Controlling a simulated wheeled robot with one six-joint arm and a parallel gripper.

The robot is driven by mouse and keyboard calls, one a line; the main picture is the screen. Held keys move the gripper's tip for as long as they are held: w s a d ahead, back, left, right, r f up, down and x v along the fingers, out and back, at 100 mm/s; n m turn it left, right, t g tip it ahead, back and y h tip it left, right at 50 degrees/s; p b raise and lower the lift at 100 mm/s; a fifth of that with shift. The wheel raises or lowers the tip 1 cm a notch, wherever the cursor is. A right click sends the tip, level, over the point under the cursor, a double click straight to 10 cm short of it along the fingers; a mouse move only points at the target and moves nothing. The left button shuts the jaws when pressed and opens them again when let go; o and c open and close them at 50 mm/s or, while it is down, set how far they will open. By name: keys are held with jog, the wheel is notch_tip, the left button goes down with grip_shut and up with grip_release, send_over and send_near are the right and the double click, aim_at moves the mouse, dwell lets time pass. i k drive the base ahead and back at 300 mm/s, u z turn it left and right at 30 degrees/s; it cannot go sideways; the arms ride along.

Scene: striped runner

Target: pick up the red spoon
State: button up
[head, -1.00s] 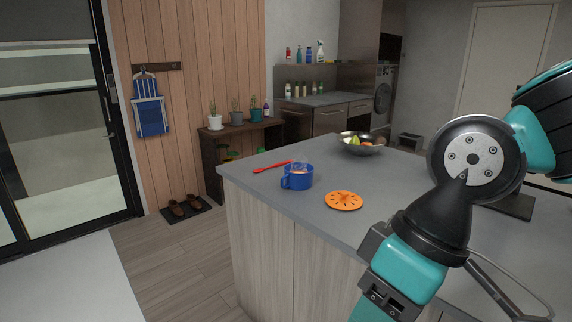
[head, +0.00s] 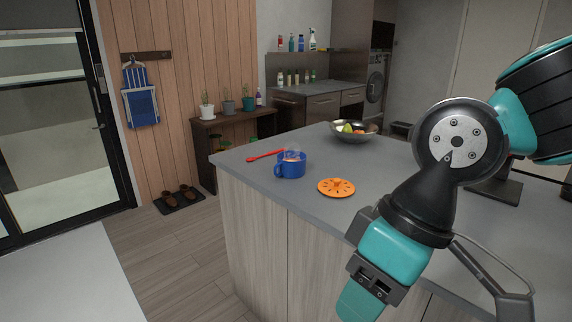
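The red spoon (head: 265,156) lies on the grey counter (head: 306,200) near its far left corner, just behind and left of a blue mug (head: 291,166). Its right end comes close to the mug; I cannot tell whether they touch. My arm reaches down at the right of the head view, in front of the counter and well apart from the spoon.
An orange round trivet (head: 336,187) lies right of the mug. A metal bowl of fruit (head: 352,132) stands farther back. A wooden shelf with potted plants (head: 236,122) stands behind the counter. Shoes on a dark mat (head: 180,200) lie by the wall. The floor left of the counter is clear.

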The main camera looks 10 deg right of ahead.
aim_at(276, 151)
jog(key=u, duration=0.55)
jog(key=k, duration=1.25)
jog(key=u, duration=0.8)
jog(key=i, duration=3.65)
jog(key=z, duration=0.5)
jog(key=i, duration=1.4)
jog(key=z, duration=1.55)
jog(key=i, duration=1)
jog(key=z, duration=1.3)
jog(key=i, duration=0.35)
jog(key=z, duration=0.05)
